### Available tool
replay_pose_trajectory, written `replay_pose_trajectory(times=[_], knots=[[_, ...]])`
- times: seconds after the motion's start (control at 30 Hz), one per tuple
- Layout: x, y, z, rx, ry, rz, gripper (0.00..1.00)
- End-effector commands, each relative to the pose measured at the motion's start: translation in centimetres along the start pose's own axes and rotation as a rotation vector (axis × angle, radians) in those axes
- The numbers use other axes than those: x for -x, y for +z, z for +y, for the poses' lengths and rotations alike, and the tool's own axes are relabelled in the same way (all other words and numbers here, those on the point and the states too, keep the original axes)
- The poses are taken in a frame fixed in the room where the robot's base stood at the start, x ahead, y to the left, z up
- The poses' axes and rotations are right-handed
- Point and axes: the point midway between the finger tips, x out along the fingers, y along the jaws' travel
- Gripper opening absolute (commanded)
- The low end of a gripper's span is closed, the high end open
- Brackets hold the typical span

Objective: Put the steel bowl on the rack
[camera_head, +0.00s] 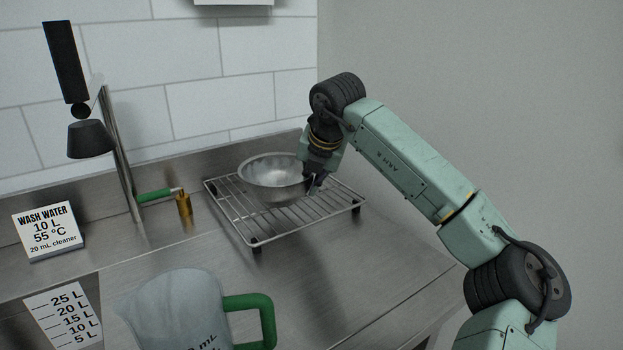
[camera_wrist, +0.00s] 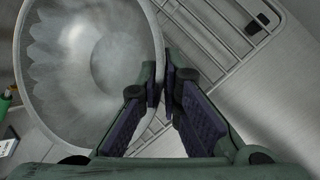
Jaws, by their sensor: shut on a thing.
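The steel bowl (camera_head: 268,174) is at the wire rack (camera_head: 307,211), over its back left part, open side up. I cannot tell whether its base touches the wires. My gripper (camera_head: 313,183) is at the bowl's right side, shut on its rim. In the wrist view the bowl (camera_wrist: 95,65) fills the upper left, and its rim runs between the two fingertips of my gripper (camera_wrist: 166,88). The rack (camera_wrist: 225,25) shows behind it. The bowl hides part of the rack.
A clear jug with a green handle (camera_head: 262,318) stands at the front. A tap (camera_head: 122,150), a green-handled brass valve (camera_head: 184,203) and a wash water sign (camera_head: 48,231) are at the left. The rack's front right part is bare. A tiled wall (camera_head: 190,95) stands behind.

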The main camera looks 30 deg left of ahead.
Motion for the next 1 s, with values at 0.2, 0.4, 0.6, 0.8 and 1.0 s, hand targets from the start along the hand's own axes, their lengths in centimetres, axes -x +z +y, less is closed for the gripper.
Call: replay_pose_trajectory(times=[0.2,0.4,0.6,0.8,1.0], knots=[[-0.71,-0.35,-0.21,0.000,0.002,-0.003,0.00],[-0.92,-0.45,-0.30,0.000,0.002,-0.002,0.00],[-1.00,-0.50,-0.33,0.000,0.001,-0.001,0.15],[-0.99,-0.50,-0.32,0.000,0.001,-0.001,0.26],[-0.98,-0.50,-0.32,0.000,0.001,-0.001,0.26]])
